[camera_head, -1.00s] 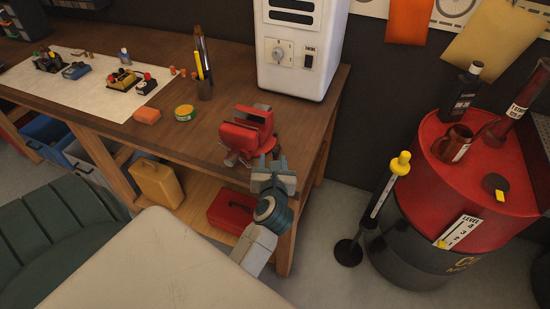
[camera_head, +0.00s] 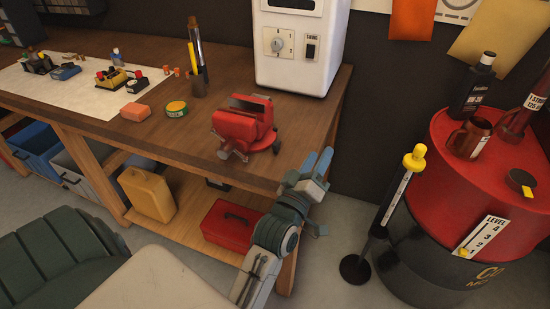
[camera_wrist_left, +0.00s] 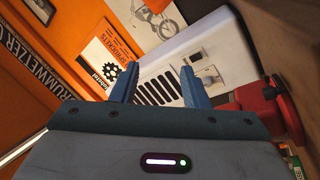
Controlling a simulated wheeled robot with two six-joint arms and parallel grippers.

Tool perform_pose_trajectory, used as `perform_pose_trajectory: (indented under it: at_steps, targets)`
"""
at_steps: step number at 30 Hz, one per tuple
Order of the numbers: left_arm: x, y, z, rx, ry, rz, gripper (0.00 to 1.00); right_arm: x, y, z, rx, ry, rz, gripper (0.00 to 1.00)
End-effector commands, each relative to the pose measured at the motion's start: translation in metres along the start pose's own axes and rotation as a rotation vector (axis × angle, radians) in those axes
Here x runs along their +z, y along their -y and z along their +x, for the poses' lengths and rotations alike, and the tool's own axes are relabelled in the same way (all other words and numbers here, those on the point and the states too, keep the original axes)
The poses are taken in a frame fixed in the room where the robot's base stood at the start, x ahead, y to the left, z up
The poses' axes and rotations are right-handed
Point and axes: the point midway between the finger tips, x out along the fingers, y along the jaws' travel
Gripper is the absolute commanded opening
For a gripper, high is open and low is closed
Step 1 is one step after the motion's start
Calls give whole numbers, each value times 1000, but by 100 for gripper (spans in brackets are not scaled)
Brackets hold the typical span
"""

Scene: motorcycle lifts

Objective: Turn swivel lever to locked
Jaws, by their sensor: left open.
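A red bench vise (camera_head: 240,124) sits near the front right corner of the wooden workbench. Small grey parts show at its base (camera_head: 225,151), but I cannot tell which is the swivel lever or how it is set. My left gripper (camera_head: 317,170) is open and empty, with blue fingers, to the right of the vise and apart from it, by the bench's right end. In the left wrist view, the open fingers (camera_wrist_left: 158,88) point toward the white machine, and part of the red vise (camera_wrist_left: 262,100) shows at the right. My right gripper is not in view.
The workbench (camera_head: 150,132) holds a white machine (camera_head: 298,55) behind the vise, a green tin (camera_head: 176,108) and an orange block (camera_head: 135,111). A red toolbox (camera_head: 231,223) sits on the lower shelf. A yellow-topped stand (camera_head: 393,205) and red drum (camera_head: 430,180) are at right.

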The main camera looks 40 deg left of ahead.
Motion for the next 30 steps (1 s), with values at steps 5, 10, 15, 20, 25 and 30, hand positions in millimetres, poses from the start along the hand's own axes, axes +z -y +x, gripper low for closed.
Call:
perform_pose_trajectory:
  at_steps: [5,10,15,20,25,30]
  targets:
    - [15,50,-11,-193,39,369,41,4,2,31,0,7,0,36]
    - [4,90,-27,-399,38,655,41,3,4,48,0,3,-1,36]
    - [-11,110,-40,-540,22,815,41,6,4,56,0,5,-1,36]
    - [-18,114,-42,-581,15,862,41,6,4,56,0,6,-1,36]
    - [-22,119,-30,-579,14,867,41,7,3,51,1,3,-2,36]
    - [-29,131,-7,-577,13,869,41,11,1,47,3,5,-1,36]
